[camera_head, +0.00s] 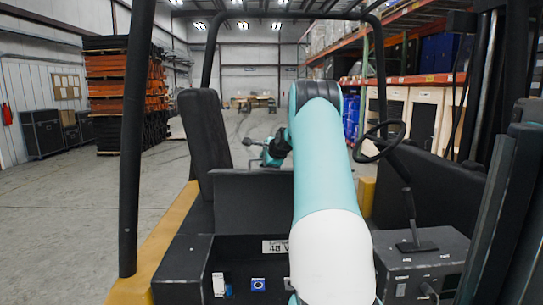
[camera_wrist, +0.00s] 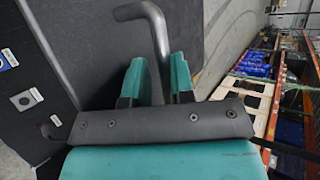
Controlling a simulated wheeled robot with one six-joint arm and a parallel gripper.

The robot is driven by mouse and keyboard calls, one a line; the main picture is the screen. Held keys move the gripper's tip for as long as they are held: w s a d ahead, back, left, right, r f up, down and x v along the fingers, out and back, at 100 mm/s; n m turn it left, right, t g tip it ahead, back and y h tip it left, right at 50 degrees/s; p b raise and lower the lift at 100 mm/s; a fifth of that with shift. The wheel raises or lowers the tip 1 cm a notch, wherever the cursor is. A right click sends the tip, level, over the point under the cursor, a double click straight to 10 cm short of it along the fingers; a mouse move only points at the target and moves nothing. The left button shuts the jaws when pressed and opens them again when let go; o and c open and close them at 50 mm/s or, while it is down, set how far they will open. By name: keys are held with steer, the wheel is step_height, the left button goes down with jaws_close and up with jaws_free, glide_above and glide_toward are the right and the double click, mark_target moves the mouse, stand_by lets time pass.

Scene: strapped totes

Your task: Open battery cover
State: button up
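The battery cover looks like the dark panel (camera_head: 250,200) beside the black seat back (camera_head: 205,130) of the vehicle. It looks closed, though my arm hides part of it. A grey bent bar (camera_wrist: 152,30) shows at the top of the wrist view, and its lower part runs between the two teal fingers of my gripper (camera_wrist: 160,75). The fingers stand apart by about the bar's width; whether they press on it is unclear. In the head view my gripper (camera_head: 268,155) is small, beyond the panel, with a grey piece (camera_head: 247,141) sticking out to its left.
A steering wheel (camera_head: 380,142) and a grey console (camera_head: 420,265) with a lever stand right of my arm. Black frame posts (camera_head: 132,150) rise around the vehicle. Open concrete floor (camera_head: 60,215) lies to the left. Stacked orange and black racks (camera_head: 118,90) and shelving stand farther off.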

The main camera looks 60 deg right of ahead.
steer(key=b+v, duration=0.7)
steer(key=v, duration=1)
steer(key=shift+a, duration=0.15)
